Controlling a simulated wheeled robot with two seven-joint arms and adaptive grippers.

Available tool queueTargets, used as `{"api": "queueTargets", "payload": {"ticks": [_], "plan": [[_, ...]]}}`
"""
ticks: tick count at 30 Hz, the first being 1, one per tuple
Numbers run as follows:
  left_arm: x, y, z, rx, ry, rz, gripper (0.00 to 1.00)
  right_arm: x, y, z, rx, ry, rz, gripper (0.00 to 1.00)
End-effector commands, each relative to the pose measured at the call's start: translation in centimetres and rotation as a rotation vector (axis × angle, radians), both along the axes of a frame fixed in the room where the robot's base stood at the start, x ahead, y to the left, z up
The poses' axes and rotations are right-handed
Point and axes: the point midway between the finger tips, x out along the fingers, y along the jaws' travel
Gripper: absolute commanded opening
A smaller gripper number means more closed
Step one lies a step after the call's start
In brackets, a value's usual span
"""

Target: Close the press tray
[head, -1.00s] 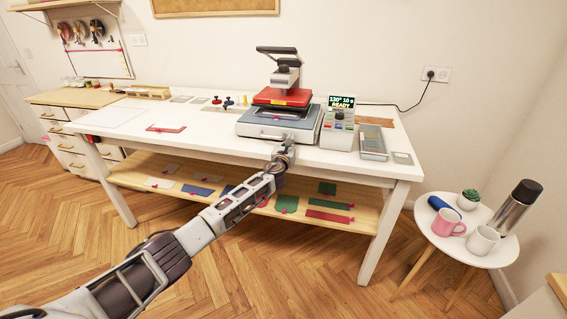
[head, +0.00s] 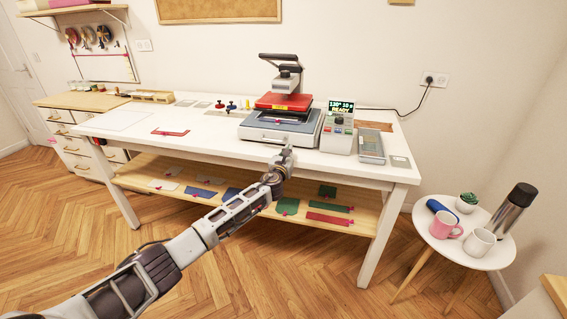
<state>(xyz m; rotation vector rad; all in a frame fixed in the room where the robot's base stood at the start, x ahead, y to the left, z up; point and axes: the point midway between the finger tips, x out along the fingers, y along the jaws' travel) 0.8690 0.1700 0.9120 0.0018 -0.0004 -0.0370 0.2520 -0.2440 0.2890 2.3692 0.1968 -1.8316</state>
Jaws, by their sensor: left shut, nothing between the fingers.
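The heat press (head: 285,102) stands on the white table, with a red upper plate (head: 284,102) raised under a grey arm. Its grey tray (head: 265,134) is below the red plate, facing me, with a dark pad on top. I cannot tell how far out the tray sits. My left gripper (head: 288,152) is shut and empty, just in front of the tray's front edge, near its right half. Whether it touches the tray cannot be told. My right gripper is not in view.
A control box (head: 337,136) reading "READY" stands right of the press, beside a grey flat device (head: 371,147). A shelf (head: 150,172) with coloured cloth pieces runs below the tabletop (head: 220,145). A round side table (head: 455,249) with mugs and a flask is at right.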

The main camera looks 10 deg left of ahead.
Motion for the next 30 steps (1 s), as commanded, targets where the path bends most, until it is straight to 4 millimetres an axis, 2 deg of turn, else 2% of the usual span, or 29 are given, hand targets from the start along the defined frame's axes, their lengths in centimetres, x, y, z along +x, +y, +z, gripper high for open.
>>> {"api": "queueTargets", "payload": {"ticks": [6, 12, 23, 30], "plan": [[-1.7, 0.1, 0.0, 0.0, 0.001, -0.001, 0.0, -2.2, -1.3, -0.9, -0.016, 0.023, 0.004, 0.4], [-3.3, 0.1, -0.1, -0.001, 0.002, -0.001, 0.0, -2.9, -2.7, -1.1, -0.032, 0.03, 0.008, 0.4], [-6.3, 0.2, -0.1, -0.001, 0.002, -0.002, 0.0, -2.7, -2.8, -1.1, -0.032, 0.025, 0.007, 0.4], [-7.6, 0.3, -0.1, -0.001, 0.002, 0.0, 0.0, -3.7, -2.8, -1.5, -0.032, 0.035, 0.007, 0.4]]}}
